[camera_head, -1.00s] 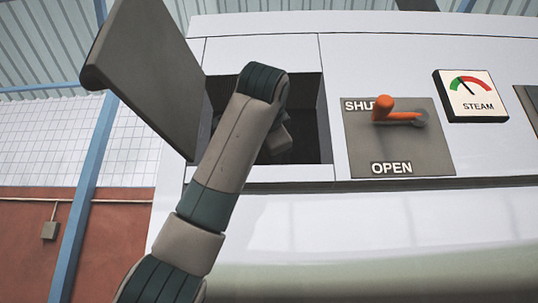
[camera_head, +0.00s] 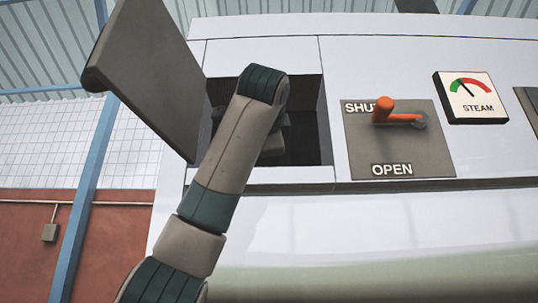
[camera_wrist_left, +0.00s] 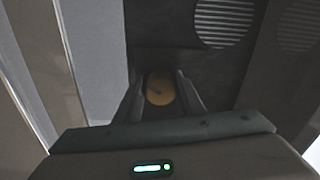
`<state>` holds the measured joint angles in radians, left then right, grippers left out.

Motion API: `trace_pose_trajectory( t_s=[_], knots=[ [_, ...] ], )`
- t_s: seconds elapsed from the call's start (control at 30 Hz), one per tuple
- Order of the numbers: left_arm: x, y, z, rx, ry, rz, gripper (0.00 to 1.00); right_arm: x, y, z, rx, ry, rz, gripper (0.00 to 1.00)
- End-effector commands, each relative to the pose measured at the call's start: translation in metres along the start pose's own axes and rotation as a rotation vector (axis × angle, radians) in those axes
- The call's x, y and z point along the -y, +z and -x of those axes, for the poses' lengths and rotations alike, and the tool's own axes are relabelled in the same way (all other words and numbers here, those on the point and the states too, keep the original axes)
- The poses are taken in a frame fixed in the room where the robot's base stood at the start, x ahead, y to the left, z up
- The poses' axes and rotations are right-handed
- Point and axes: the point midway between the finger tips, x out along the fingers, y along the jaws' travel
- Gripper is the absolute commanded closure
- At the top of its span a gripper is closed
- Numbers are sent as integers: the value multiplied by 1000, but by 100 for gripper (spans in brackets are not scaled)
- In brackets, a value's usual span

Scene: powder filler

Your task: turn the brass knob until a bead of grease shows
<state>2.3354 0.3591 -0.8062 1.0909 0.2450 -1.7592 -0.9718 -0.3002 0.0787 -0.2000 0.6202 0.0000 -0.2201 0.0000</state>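The brass knob (camera_wrist_left: 159,88) shows in the left wrist view as a dull yellow disc with a small dark mark on its face. It sits in a dark recess. My left gripper (camera_wrist_left: 160,80) has one finger on each side of the knob, very close to it. I cannot tell whether the fingers touch it. In the head view my left arm reaches into the square opening (camera_head: 308,125) in the white machine, and the arm and shadow hide the knob and fingers. My right gripper is in neither view.
A grey hatch door (camera_head: 150,75) hangs open left of the opening. To its right are an orange lever (camera_head: 398,116) on a SHUT/OPEN plate and a STEAM gauge (camera_head: 470,96). Round slotted vents (camera_wrist_left: 224,22) show beyond the gripper. The opening's edges lie close around my arm.

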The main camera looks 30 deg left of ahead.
Motion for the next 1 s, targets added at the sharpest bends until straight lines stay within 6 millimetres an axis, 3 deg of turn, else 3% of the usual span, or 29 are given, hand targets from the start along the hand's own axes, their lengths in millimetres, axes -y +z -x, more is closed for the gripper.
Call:
trace_pose_trajectory(
  t_s=[0.57,0.77,1.0],
  knots=[
    [-1,0,9,0,-2,1,49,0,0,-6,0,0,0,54],
    [-3,0,34,-2,-4,1,49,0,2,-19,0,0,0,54],
    [-3,0,81,-1,-4,1,49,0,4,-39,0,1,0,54]
  ],
)
